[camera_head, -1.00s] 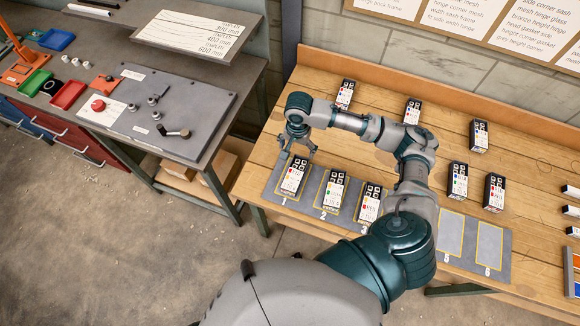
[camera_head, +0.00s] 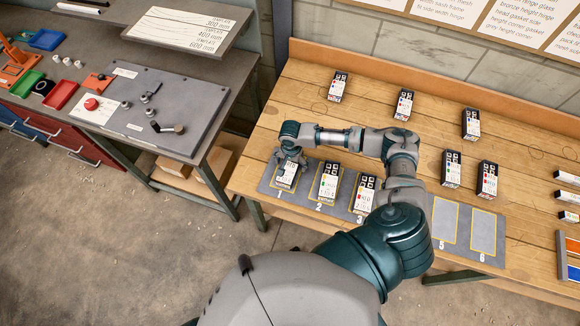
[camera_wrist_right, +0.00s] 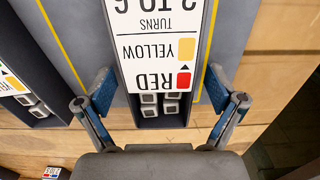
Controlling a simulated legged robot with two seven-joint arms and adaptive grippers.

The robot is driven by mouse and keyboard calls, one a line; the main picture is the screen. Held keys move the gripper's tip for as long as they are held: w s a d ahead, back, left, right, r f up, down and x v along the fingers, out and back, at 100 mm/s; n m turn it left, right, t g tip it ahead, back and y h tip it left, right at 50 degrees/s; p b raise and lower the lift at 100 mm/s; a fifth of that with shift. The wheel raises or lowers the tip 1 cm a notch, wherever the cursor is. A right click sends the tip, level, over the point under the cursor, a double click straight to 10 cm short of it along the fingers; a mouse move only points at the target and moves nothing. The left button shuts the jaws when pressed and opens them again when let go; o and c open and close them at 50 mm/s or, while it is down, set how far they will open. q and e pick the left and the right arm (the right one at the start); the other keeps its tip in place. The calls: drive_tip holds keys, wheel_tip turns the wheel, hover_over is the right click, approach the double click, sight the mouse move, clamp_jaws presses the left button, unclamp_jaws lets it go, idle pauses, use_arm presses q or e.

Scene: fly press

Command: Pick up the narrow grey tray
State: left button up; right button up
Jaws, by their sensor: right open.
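I cannot tell for sure which thing is the narrow grey tray. A grey-edged holder (camera_head: 561,254) with orange and blue parts is cut off at the right edge of the head view. My right gripper (camera_head: 287,160) is at the far end of the dark box with a white label card (camera_head: 285,176) on place 1 of the grey mat. In the right wrist view the open right gripper (camera_wrist_right: 160,100) has one finger on each side of the end of this labelled box (camera_wrist_right: 155,50). I see a gap beside each finger. My left gripper is not in view.
Similar labelled boxes stand on place 2 (camera_head: 328,182) and place 3 (camera_head: 364,196), close beside. Several more stand farther back on the wooden bench (camera_head: 300,110). Places 5 and 6 of the mat (camera_head: 465,262) are empty. A grey worktable (camera_head: 205,140) stands at the left.

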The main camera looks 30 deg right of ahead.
sight(291, 165)
drive_tip(key=shift+s, duration=0.1)
drive_tip(key=c, duration=1.3)
drive_tip(key=shift+c, duration=0.2)
drive_tip(key=shift+r, duration=0.45)
drive_tip(key=r, duration=0.2)
drive_tip(key=shift+s+a+r, duration=0.15)
drive_tip(key=shift+s+r, duration=0.15)
drive_tip(key=shift+r, duration=0.05)
drive_tip(key=s+a, duration=0.2)
drive_tip(key=s, duration=0.2)
drive_tip(key=s+a+r, duration=0.1)
drive_tip(key=s+a, duration=0.1)
drive_tip(key=s, duration=0.3)
drive_tip(key=s+a, duration=0.2)
drive_tip(key=s, duration=0.2)
drive_tip(key=shift+s+a+r, duration=0.15)
drive_tip(key=shift+s+r, duration=0.1)
drive_tip(key=shift+s, duration=0.2)
